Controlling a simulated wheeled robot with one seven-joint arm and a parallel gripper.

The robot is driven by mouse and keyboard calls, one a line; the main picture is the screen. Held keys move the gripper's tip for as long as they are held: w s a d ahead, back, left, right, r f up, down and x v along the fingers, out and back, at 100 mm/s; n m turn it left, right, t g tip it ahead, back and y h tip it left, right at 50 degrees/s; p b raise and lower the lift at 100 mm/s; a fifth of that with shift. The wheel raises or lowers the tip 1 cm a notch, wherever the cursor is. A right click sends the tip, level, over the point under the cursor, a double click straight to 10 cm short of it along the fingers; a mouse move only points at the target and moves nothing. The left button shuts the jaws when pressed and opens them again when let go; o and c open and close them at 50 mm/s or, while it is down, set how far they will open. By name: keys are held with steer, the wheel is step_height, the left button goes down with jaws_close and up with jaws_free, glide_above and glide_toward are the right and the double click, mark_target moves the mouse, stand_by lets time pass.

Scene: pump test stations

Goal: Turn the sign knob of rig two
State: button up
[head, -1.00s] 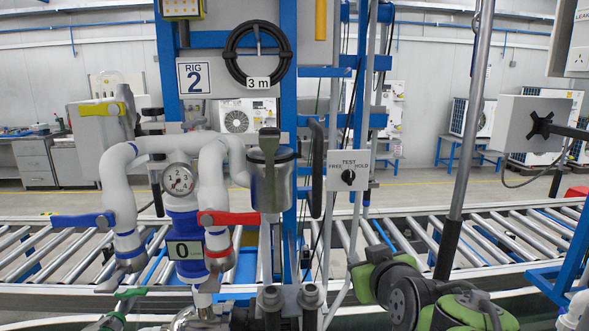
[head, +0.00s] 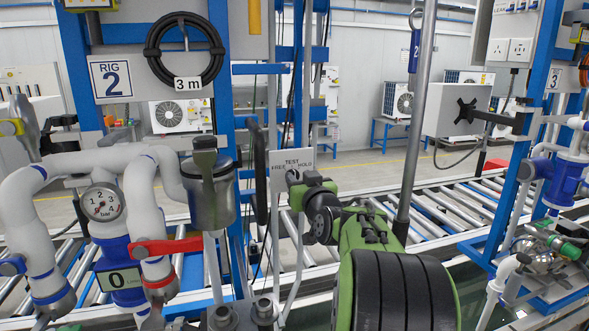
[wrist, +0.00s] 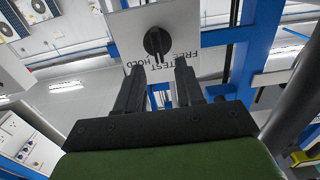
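The rig two sign is a white plate (head: 276,186) marked FREE, TEST and HOLD, right of the rig's blue post. Its round black knob (head: 292,177) is partly covered by my gripper (head: 304,179) in the head view. In the wrist view the plate (wrist: 190,22) appears upside down, with the knob (wrist: 157,42) just beyond my gripper's fingertips (wrist: 160,69). The two black fingers are apart, with nothing between them, and the knob lines up near the gap. The knob's ridge seems to point roughly toward TEST. Contact with the knob is not visible.
The rig 2 label (head: 110,78) and a coiled black hose (head: 184,49) are on the left. A black oval handle (head: 259,170) stands close left of the sign. A grey pole (head: 415,120) rises to the right. A roller conveyor (head: 450,205) runs behind.

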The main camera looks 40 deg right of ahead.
mark_target(295, 173)
steer(key=x, duration=0.4)
steer(key=shift+p, duration=0.3)
steer(key=shift+s, duration=0.1)
jaws_close()
